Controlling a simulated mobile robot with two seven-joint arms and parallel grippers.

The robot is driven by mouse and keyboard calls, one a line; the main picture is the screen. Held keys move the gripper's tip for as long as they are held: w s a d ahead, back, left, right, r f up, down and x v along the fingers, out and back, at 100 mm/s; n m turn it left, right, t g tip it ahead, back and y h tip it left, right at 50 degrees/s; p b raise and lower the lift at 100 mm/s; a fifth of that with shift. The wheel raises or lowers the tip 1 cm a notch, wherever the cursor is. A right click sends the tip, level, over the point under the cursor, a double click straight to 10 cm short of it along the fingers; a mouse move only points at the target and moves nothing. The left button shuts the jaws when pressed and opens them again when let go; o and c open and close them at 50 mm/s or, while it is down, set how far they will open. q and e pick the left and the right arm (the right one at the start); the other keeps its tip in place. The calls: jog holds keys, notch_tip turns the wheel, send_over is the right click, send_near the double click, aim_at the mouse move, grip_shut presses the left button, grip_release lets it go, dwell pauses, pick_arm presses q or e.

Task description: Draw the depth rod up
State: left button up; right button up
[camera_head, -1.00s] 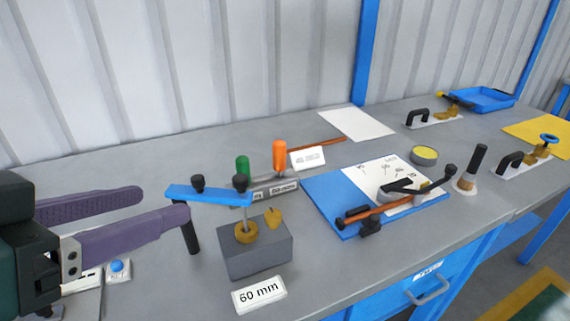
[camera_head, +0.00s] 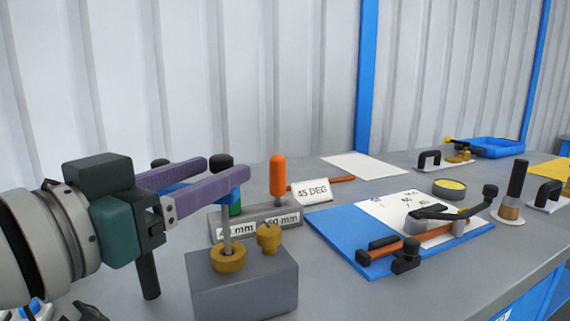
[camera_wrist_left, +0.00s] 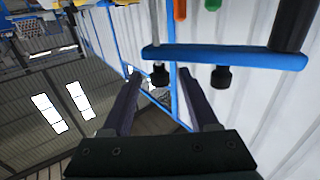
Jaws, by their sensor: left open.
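The thin grey depth rod (camera_head: 227,222) stands upright in a brass collar (camera_head: 228,257) on a grey block (camera_head: 245,288). A black knob (camera_head: 221,161) tops it at the right end of a blue bar, with another black knob at the bar's left end. My left gripper (camera_head: 226,168) is open; its purple fingers reach across the bar and hide much of it. In the left wrist view, the rod's knob (camera_wrist_left: 160,75) shows between the fingertips, near the blue bar (camera_wrist_left: 225,56). I cannot tell whether they touch. My right gripper is out of view.
A brass thumb screw (camera_head: 268,237) stands on the block beside the collar. Behind are an orange handle (camera_head: 278,174), a grey holder (camera_head: 255,220) and a 45 DEG sign (camera_head: 312,192). A blue board (camera_head: 335,240) with an orange-armed tool lies to the right.

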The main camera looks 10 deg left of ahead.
pick_arm(q)
jog(key=x, duration=0.5)
jog(key=shift+w+d, duration=0.1)
jog(key=shift+w, duration=0.15)
grip_shut()
dwell(1.2)
